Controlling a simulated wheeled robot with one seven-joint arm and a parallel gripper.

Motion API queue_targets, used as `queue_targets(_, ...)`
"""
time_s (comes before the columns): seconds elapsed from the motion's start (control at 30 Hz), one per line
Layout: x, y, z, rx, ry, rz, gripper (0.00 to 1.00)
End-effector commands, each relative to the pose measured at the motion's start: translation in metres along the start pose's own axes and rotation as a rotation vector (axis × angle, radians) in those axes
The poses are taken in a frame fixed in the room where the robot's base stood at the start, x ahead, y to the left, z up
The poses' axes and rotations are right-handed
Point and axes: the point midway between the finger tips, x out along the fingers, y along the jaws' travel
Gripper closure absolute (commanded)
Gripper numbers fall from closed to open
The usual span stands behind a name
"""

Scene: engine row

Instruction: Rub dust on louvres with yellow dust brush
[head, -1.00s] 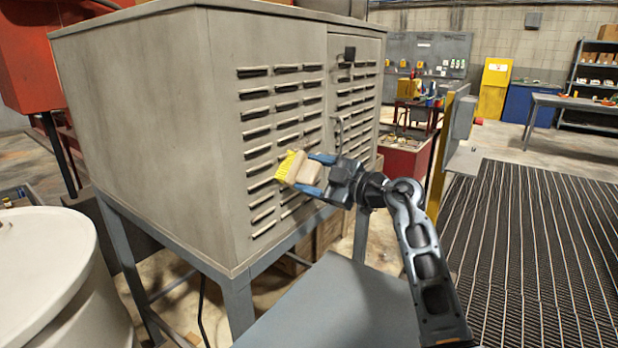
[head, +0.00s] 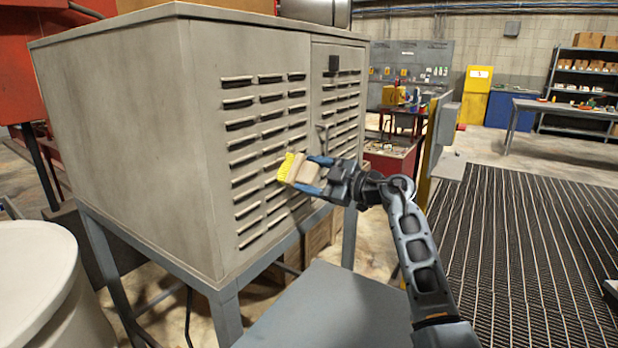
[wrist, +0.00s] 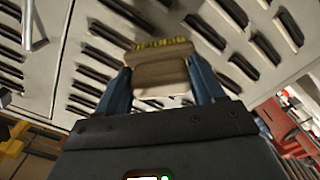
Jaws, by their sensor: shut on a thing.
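The yellow dust brush, with a tan wooden body (head: 306,175) and yellow bristles, is held in front of the louvred cabinet face. My gripper (head: 315,174) is shut on the brush body, one blue finger on each side. In the wrist view the brush (wrist: 160,72) sits between the fingers with its bristles toward the panel. The louvres (head: 262,150) are dark-edged slots in columns on the grey cabinet (head: 125,120). The bristles overlap the louvres in the head view; I cannot tell whether they touch. Dark marks show along the slots.
The cabinet stands on a blue-grey frame (head: 225,315). A grey flat surface (head: 320,310) lies below my arm. A pale drum (head: 35,290) stands at left. A ribbed dark mat (head: 530,240) covers the right floor.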

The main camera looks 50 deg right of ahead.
Motion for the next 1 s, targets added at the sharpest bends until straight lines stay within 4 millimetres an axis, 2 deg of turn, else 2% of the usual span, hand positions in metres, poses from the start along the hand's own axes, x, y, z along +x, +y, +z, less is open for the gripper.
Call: queue_targets(1.0, 0.001, 0.047, 0.046, 0.0, 0.0, 0.001, 0.65)
